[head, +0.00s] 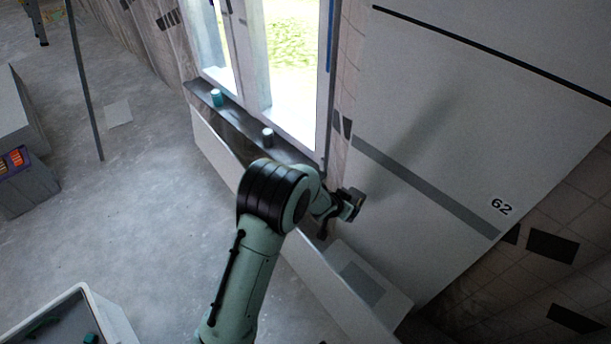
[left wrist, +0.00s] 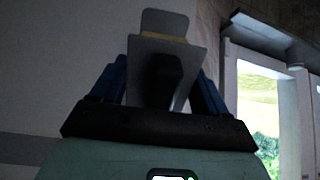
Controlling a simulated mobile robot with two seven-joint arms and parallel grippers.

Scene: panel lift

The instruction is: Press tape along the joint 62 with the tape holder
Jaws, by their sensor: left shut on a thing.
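The joint labelled 62 (head: 501,207) is on the large pale wall panel. A wide grey band (head: 425,187) runs along it, from near the window side to the panel's right edge; I cannot tell whether this is laid tape. My left gripper (head: 350,204) is below the band's left end in the picture, near the wall. In the left wrist view it is shut on the tape holder (left wrist: 163,49), a grey plate with a tan edge and a dark grip between blue fingers. Contact with the wall cannot be told. My right gripper is not in view.
A window with a dark sill (head: 240,118) is left of the panel, with a teal cup (head: 216,97) and a grey cup (head: 267,134) on it. A long pale box (head: 362,278) stands below. An open bin (head: 72,318) is at bottom left. Floor left is mostly clear.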

